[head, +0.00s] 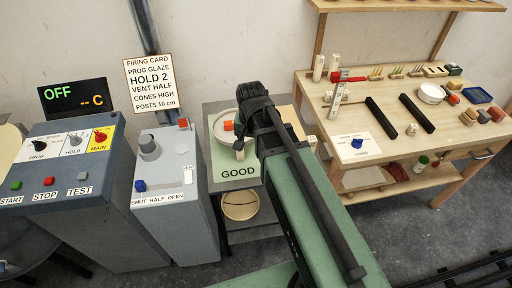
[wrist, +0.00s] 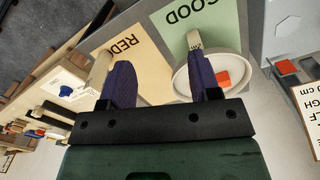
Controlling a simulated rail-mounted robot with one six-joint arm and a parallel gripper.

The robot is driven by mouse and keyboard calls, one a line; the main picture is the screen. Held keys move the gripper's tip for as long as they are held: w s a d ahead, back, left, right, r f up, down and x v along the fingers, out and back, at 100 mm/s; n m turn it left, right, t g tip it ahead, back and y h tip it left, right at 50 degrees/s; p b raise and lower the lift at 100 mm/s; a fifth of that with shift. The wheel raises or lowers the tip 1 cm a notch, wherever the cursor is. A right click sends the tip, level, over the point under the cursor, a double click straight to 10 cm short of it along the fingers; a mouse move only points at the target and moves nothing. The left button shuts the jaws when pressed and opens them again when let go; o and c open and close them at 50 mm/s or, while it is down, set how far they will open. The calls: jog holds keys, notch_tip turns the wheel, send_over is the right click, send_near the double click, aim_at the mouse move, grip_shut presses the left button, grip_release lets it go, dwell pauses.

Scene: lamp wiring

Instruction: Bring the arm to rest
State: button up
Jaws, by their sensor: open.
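My gripper (wrist: 162,82) is open, its two purple fingers spread apart in the wrist view with nothing seen between them. It is over the grey stand with the green GOOD area (head: 238,173) and the cream REDO area (wrist: 145,62). In the head view my arm covers much of this stand and hides the fingertips. A white round dish (wrist: 235,70) with an orange block (wrist: 223,79) stands on the GOOD side, behind one finger in the wrist view. A pale post (wrist: 195,42) shows beside that finger; another pale post (wrist: 100,68) shows by the other.
A grey kiln panel (head: 75,155) reads OFF at left, beside a grey vent box (head: 170,185). A wooden workbench (head: 395,155) with black bars, a white bowl (head: 431,94) and small parts stands at right. A basket (head: 240,205) is under the stand. Rails lie at lower right.

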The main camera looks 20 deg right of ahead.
jog(key=s+n, duration=0.5)
jog(key=s, duration=0.2)
jog(key=shift+f+b, duration=0.85)
jog(key=shift+f, duration=0.05)
jog(key=shift+s, duration=0.1)
